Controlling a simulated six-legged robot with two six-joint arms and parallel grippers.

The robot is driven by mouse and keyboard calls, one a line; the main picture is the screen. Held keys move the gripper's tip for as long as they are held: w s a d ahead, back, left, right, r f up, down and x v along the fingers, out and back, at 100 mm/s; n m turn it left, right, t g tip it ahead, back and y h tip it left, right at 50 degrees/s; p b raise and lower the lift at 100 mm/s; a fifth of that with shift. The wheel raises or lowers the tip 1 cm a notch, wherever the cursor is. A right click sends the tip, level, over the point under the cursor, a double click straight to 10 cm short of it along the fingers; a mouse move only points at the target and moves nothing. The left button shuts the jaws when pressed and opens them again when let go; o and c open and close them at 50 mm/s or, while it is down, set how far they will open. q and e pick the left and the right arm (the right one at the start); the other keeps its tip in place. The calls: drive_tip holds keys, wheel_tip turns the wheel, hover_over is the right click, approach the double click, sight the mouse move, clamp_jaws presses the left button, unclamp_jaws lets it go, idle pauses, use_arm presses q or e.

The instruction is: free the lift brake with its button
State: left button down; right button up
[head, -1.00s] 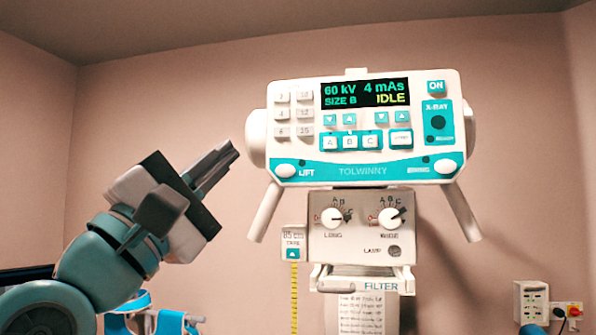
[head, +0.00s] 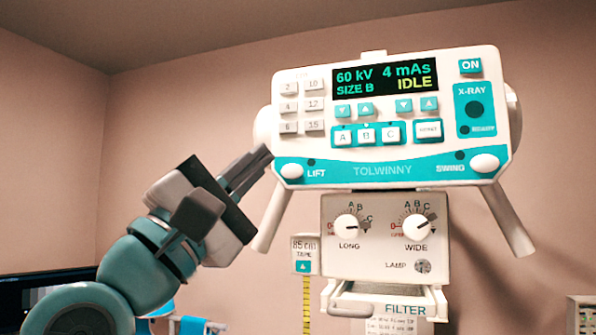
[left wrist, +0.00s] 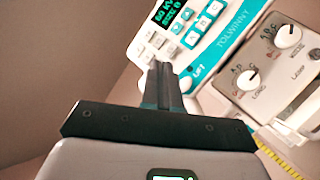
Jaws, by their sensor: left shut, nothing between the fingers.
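The white and teal control head (head: 384,172) carries a round white button (head: 292,171) at its lower left, beside the word LIFT. A small dark lamp (head: 311,162) sits by that word. My left gripper (head: 265,156) is shut and empty, its tips just left of and a little above the LIFT button in the head view. I cannot tell whether the tips touch the panel. In the left wrist view the shut fingers (left wrist: 163,75) point at the panel's corner, and the LIFT button (left wrist: 186,84) shows just right of them. My right gripper is not in view.
The display (head: 385,78) reads 60 kV, 4 mAs, SIZE B, IDLE. A SWING button (head: 485,163) sits at the lower right. Below are the LONG knob (head: 347,227), WIDE knob (head: 417,227), a FILTER tray (head: 385,300) and a yellow tape (head: 306,300). A handle (head: 270,220) slants down under the LIFT corner.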

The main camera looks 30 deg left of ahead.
sight(292, 171)
use_arm(q)
drive_tip(key=w+p, duration=0.1)
drive_tip(key=w, duration=0.1)
drive_tip(key=w+a+p, duration=0.1)
drive_tip(key=w, duration=0.2)
drive_tip(key=w+a+p, duration=0.1)
drive_tip(key=w, duration=0.2)
drive_tip(key=shift+w, duration=0.15)
drive_tip(key=shift+w+a, duration=0.1)
drive_tip(key=shift+a, duration=0.15)
drive_tip(key=shift+d, duration=0.1)
drive_tip(key=shift+h, duration=0.3)
idle(1.5)
drive_tip(key=shift+w, duration=0.45)
